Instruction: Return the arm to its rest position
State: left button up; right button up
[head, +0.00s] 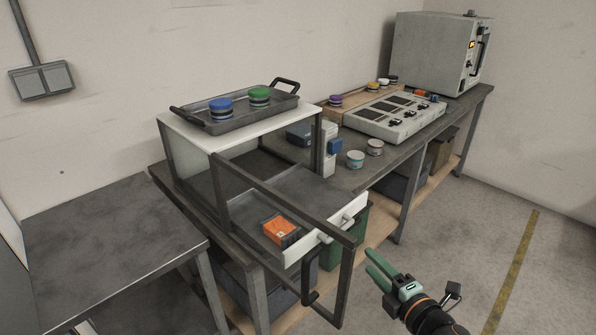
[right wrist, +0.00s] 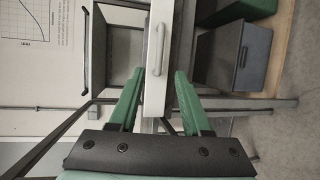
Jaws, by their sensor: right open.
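My right gripper (head: 371,262) has green fingers and is at the lower right in the head view. It is open and empty, over the floor in front of the bench, apart from the open drawer. In the right wrist view the two fingers (right wrist: 159,75) stand apart, with the white drawer front (right wrist: 157,45) showing between and beyond them. My left arm and gripper are in neither view.
The drawer (head: 337,223) is pulled out, with an orange-and-black box (head: 281,232) inside. The dark frame door (head: 346,285) stands open near my gripper. A tray (head: 239,117) with blue and green round items sits on top. Floor (head: 480,240) to the right is clear.

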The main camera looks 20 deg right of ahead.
jog(key=s+a+f+m+g+y+p, duration=0.2)
jog(key=s+a+f+m+g+p, duration=0.4)
jog(key=s+a+f+m, duration=0.8)
jog(key=a+m, duration=0.2)
jog(key=shift+a+f+m+g+y+p, duration=0.3)
jog(key=shift+f+m+p, duration=0.05)
jog(key=shift+f+m, duration=0.05)
